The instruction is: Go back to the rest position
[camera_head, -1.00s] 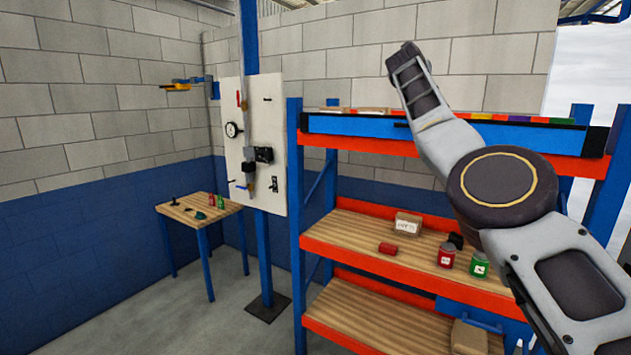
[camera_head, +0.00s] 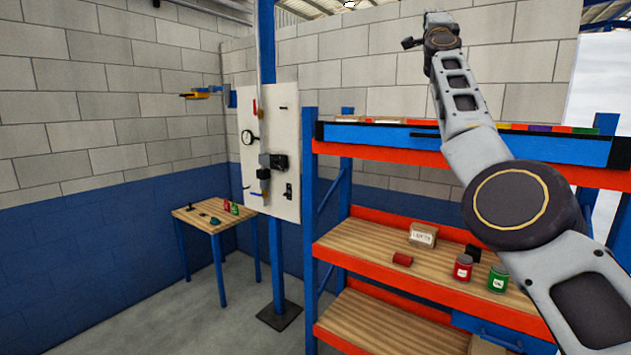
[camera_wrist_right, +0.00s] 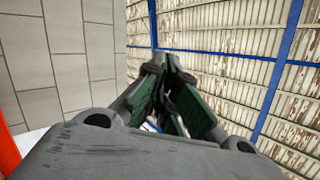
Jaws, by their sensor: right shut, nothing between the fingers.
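My right arm (camera_head: 465,115) comes in from the lower right of the head view and reaches up in front of the shelf rack, its far end near the top edge against the grey block wall. In the right wrist view my right gripper (camera_wrist_right: 168,90) has its dark green-padded fingers together, with nothing seen held between them. That view looks up at the roof and wall. My left gripper is in neither view.
A blue and orange shelf rack (camera_head: 400,150) stands behind my arm. Its middle shelf holds a box (camera_head: 423,235), a red can (camera_head: 463,267) and a green can (camera_head: 497,278). A white panel (camera_head: 285,205) and a small wooden table (camera_head: 190,218) stand left. Floor between is clear.

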